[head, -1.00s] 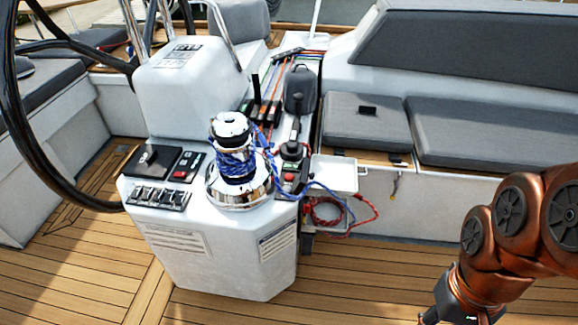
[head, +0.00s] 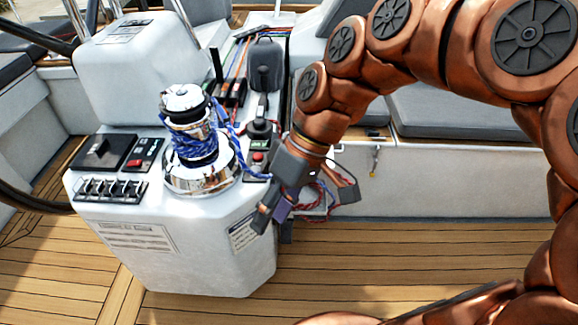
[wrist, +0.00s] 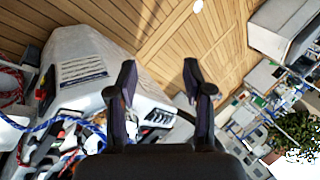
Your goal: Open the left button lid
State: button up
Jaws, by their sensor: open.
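The white console (head: 190,262) stands upright, with a row of small dark button lids (head: 110,189) along its front top edge at the left. The row also shows in the wrist view (wrist: 160,117), between my gripper's fingers. The lids look down, but they are too small to be sure. My gripper (head: 304,205) is open and empty, in front of the console's right side, apart from the lids and to their right. Its two dark fingers also show in the wrist view (wrist: 158,75), spread wide with nothing between them.
A chrome winch (head: 190,180) wound with blue rope rises right of the lids. Behind the lids are a black panel (head: 103,152) and a red-switch panel (head: 147,153). The steering wheel rim (head: 35,203) is at the left. The teak floor (head: 400,255) in front is clear.

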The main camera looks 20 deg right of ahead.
jog(key=w+d+f+n+t+y+b, duration=0.1)
jog(key=w+f+n+y+b, duration=0.25)
jog(key=w+b, duration=0.35)
jog(key=w+d+f+n+y+b, duration=0.15)
jog(key=w+y+b, duration=0.35)
jog(key=w, duration=0.5)
jog(key=w+d+f+n+t+y+b, duration=0.1)
jog(key=w+d+f+t+b, duration=0.3)
jog(key=w+d+f+b, duration=0.3)
jog(key=w+d+f+n+t+y+b, duration=0.25)
jog(key=w+d+f+b, duration=0.2)
jog(key=d, duration=0.55)
jog(key=w+x, duration=0.1)
jog(key=x, duration=0.7)
jog(key=shift+f+m+h+b, duration=0.3)
jog(key=shift+f+m+b, duration=0.15)
jog(key=shift+t, duration=0.25)
grip_shut()
